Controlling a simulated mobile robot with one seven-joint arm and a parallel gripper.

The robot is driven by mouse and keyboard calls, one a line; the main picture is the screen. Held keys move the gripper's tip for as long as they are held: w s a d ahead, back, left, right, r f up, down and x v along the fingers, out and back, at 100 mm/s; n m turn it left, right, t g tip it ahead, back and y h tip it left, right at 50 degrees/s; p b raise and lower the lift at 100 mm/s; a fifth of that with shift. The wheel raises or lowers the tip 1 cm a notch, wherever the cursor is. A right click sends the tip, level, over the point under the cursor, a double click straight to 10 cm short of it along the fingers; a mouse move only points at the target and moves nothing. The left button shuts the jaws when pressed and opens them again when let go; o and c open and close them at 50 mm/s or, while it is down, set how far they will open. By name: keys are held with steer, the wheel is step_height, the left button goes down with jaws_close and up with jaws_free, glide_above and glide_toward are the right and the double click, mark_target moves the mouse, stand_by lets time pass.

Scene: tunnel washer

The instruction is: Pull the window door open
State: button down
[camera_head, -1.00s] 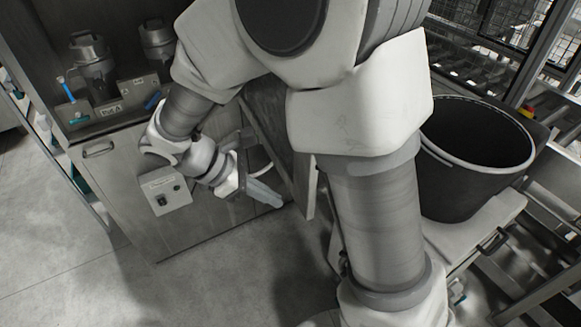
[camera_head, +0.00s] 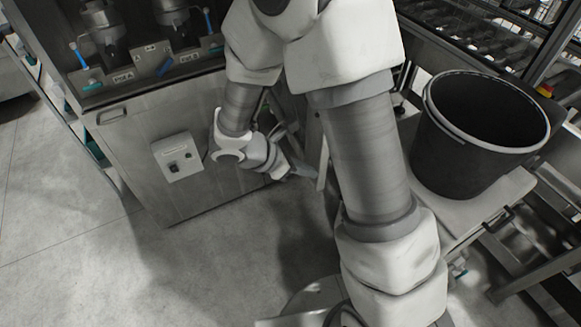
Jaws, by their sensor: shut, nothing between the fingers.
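The window door seems to be the panel whose pale edge (camera_head: 322,163) shows right of the grey cabinet; it appears to stand out from the cabinet at an angle. Most of it is hidden behind my arm. My gripper (camera_head: 302,172) is low in front of the cabinet's right side, close to the left of that pale edge. It looks shut and empty. I cannot tell whether its fingertips touch the door.
The cabinet front carries a switch box (camera_head: 178,157) and a handle (camera_head: 111,115). Canisters (camera_head: 104,27) stand in the cabinet's upper bay. A black bin (camera_head: 465,165) stands on a pale platform at right. The floor (camera_head: 90,260) in front is clear.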

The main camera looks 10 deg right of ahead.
steer(key=shift+w+d, duration=0.15)
steer(key=shift+d, duration=0.45)
steer(key=w+d+b, duration=0.1)
steer(key=w+d, duration=0.1)
steer(key=d, duration=1)
steer(key=shift+w+b, duration=0.35)
steer(key=shift+w, duration=0.05)
